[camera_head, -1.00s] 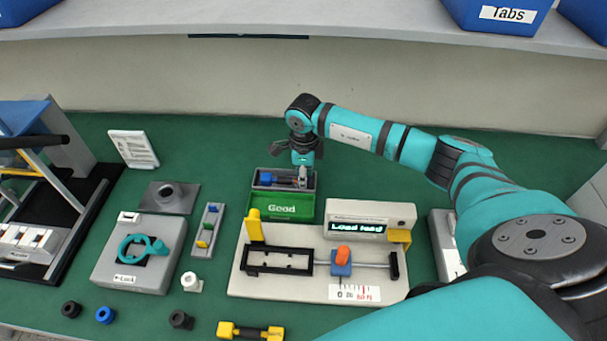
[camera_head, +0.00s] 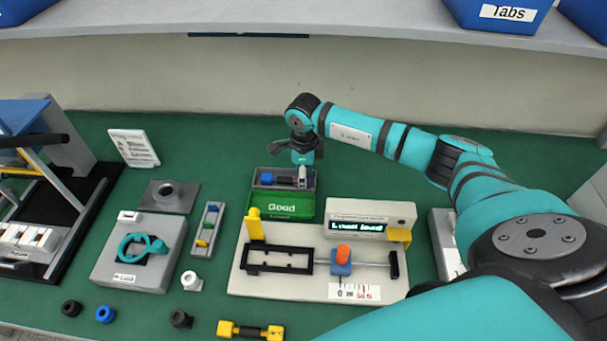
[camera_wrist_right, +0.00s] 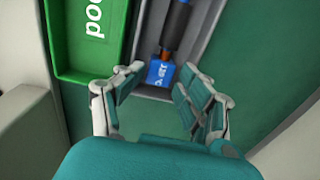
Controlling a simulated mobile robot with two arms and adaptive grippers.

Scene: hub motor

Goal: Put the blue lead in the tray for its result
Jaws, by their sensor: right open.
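The blue lead (camera_head: 266,179), with blue ends and a dark middle, lies in the grey tray (camera_head: 258,189) behind the green tray marked "Good" (camera_head: 282,209). In the right wrist view one blue end of the lead (camera_wrist_right: 161,72) and part of its dark middle show inside the grey tray (camera_wrist_right: 205,40), with the green tray (camera_wrist_right: 88,60) beside it on the left. My right gripper (camera_head: 303,176) is over the right end of the grey tray. In the wrist view its fingers (camera_wrist_right: 160,85) are spread apart around the blue end, with nothing visibly gripped.
The tester (camera_head: 270,285) with a lit display stands in front of the trays; its text looks like "Load lead". A yellow-ended lead (camera_head: 250,331) lies at the front edge. A grey fixture with a teal handle (camera_head: 140,250) stands to the left. Green mat is free behind the fixtures.

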